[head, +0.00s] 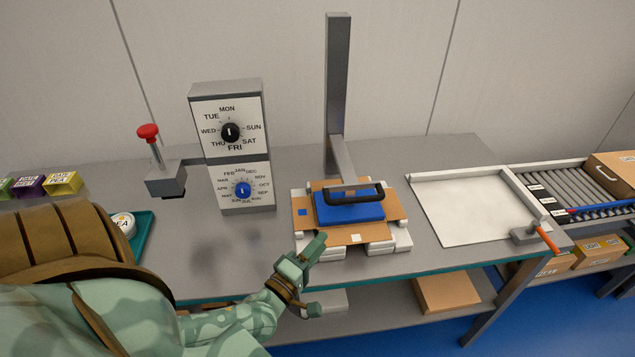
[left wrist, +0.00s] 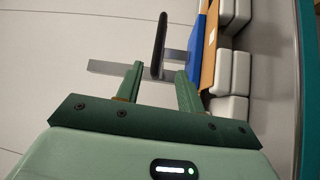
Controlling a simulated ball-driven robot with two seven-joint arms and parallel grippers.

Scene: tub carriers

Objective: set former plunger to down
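The former stands on the grey workbench, with a tall grey post (head: 338,80). Its plunger is a blue block (head: 350,209) with a black bar handle (head: 355,193) on top. The blue block is over the middle of a flat cardboard blank (head: 358,238), which rests on white blocks (head: 379,248). The block looks close to the cardboard; I cannot tell if it touches. My left gripper (head: 316,277) is open and empty at the bench's front edge, in front of the former. In the left wrist view the handle (left wrist: 159,45) shows beyond and between the open fingers (left wrist: 158,88). My right gripper is not in view.
A dial box (head: 232,145) and a red-knobbed lever (head: 148,131) stand left of the former. A teal tray (head: 146,232) is farther left. A white panel (head: 478,205) and a roller conveyor (head: 583,184) lie right. The bench between dial box and former is clear.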

